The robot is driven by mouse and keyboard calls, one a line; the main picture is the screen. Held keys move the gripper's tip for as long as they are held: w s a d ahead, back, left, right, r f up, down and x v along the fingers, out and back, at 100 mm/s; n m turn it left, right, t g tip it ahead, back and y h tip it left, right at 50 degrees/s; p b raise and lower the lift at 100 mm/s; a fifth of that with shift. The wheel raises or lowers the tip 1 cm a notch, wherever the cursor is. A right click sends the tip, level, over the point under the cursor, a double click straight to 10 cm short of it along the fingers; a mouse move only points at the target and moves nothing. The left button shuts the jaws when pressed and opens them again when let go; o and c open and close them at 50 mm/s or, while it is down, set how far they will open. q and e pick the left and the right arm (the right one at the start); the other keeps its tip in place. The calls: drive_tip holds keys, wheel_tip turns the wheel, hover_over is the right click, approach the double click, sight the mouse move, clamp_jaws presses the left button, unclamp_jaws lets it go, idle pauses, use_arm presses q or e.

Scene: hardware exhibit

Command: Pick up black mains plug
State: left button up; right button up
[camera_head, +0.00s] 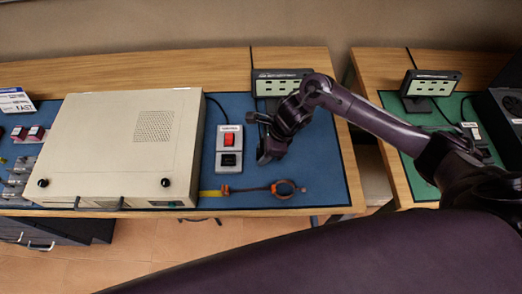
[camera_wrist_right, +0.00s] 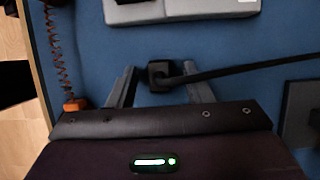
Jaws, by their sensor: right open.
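The black mains plug (camera_wrist_right: 161,74) lies on the blue mat in the right wrist view, its black cable running off to the right. My right gripper (camera_wrist_right: 158,70) is open, with one finger on each side of the plug. A gap of mat shows between the plug and each finger, so I see no grip on it. In the head view my right gripper (camera_head: 262,138) is over the mat, just right of the grey switch box, and I cannot make out the plug there. My left gripper is not in view.
The grey box with a red switch (camera_head: 229,147) stands close left of the gripper. A large beige instrument (camera_head: 125,145) stands further left. A small display panel (camera_head: 275,84) is behind.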

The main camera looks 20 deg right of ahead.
drive_tip(key=c, duration=0.7)
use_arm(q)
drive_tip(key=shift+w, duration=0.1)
use_arm(e)
drive_tip(key=shift+c, duration=0.7)
drive_tip(key=shift+r, duration=0.15)
